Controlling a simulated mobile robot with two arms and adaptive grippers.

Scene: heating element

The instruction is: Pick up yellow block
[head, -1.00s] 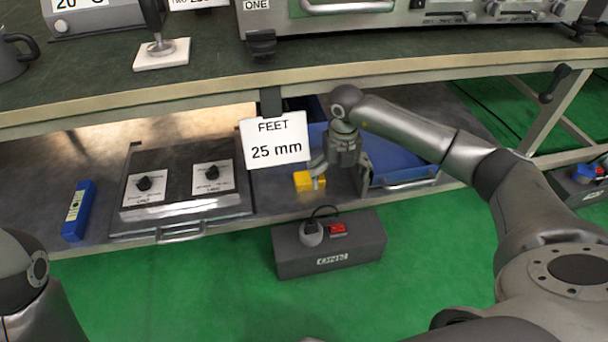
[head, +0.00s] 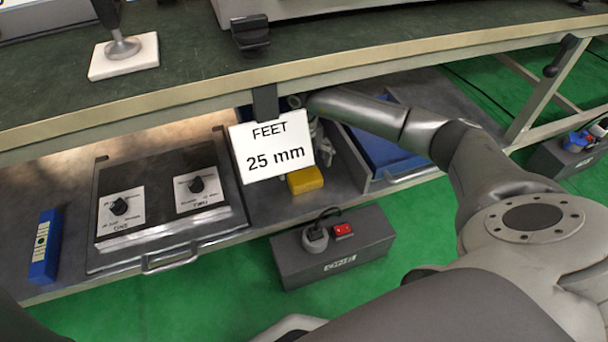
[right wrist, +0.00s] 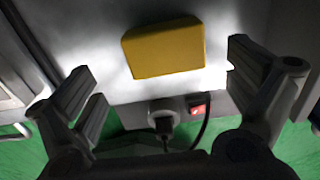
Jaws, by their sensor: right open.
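The yellow block (head: 305,180) lies on the lower shelf, just below the hanging sign in the head view. It also shows in the right wrist view (right wrist: 163,48), ahead of and between the spread fingers. My right gripper (right wrist: 166,82) is open and empty, with one finger to each side of the block's line and no clear contact. In the head view my right gripper (head: 324,152) is beside and behind the block, mostly hidden by the sign. My left gripper is out of view.
The "FEET 25 mm" sign (head: 272,150) hangs from the upper bench edge in front of my right gripper. A two-knob panel (head: 150,238) stands left of the block, a blue tray (head: 385,150) right. A grey socket box (head: 340,262) sits on the floor in front.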

